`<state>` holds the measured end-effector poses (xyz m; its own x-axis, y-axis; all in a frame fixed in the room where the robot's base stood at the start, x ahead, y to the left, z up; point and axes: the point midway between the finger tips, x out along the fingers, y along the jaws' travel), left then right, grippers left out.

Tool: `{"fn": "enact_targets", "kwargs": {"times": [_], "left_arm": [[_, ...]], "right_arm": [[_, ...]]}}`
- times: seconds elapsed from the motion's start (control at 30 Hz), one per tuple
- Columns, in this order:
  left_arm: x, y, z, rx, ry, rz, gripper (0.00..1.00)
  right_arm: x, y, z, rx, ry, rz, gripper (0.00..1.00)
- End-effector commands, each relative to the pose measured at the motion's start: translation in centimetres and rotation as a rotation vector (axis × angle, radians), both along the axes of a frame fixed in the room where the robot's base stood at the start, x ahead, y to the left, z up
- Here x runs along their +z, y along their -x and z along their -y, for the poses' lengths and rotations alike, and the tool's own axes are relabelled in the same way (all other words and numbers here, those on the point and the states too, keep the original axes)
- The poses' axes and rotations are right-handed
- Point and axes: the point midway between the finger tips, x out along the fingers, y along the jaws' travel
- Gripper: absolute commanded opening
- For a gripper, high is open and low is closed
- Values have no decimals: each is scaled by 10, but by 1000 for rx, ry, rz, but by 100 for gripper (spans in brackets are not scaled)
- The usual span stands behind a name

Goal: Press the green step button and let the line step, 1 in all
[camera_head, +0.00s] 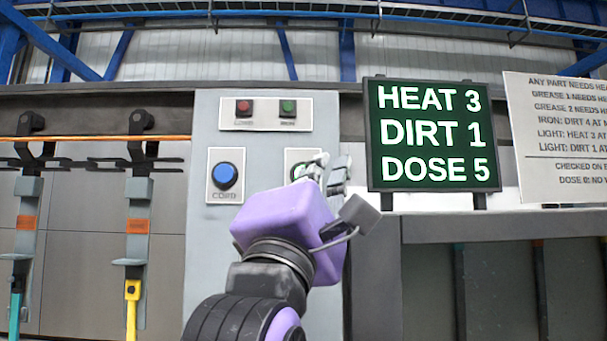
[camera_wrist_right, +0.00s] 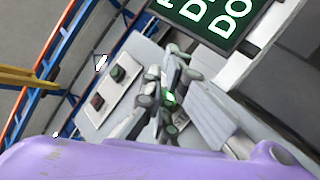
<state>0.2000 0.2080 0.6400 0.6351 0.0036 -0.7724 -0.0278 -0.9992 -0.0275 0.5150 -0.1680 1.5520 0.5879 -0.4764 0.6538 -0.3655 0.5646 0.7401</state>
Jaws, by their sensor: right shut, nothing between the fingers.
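The green step button (camera_head: 297,171) sits on a white plate on the grey control panel (camera_head: 259,149), largely hidden behind my right gripper. A lit green patch of it shows between the fingers in the right wrist view (camera_wrist_right: 169,97). My right gripper (camera_head: 333,168) is shut and empty, with its fingertips in front of the button plate. It also shows in the right wrist view (camera_wrist_right: 165,92). I cannot tell whether the fingertips touch the button. My left gripper is not in view.
A blue button (camera_head: 225,175) is left of the green one. A red (camera_head: 244,107) and a dark green indicator (camera_head: 288,108) sit above. A display (camera_head: 432,134) reads HEAT 3, DIRT 1, DOSE 5. A notice (camera_head: 562,140) is at right. Hangers (camera_head: 138,220) hang at left, one with a yellow part (camera_head: 132,295).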

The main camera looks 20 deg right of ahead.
Motion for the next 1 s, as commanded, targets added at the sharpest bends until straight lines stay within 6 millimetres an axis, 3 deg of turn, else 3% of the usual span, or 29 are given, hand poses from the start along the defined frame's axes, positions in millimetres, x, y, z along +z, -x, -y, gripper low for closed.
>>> {"fn": "enact_targets", "kwargs": {"times": [0.53,1.0], "left_arm": [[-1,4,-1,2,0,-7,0],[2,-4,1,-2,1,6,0]], "right_arm": [[0,-1,0,0,-1,-1,0],[0,-8,2,0,0,0,0]]}}
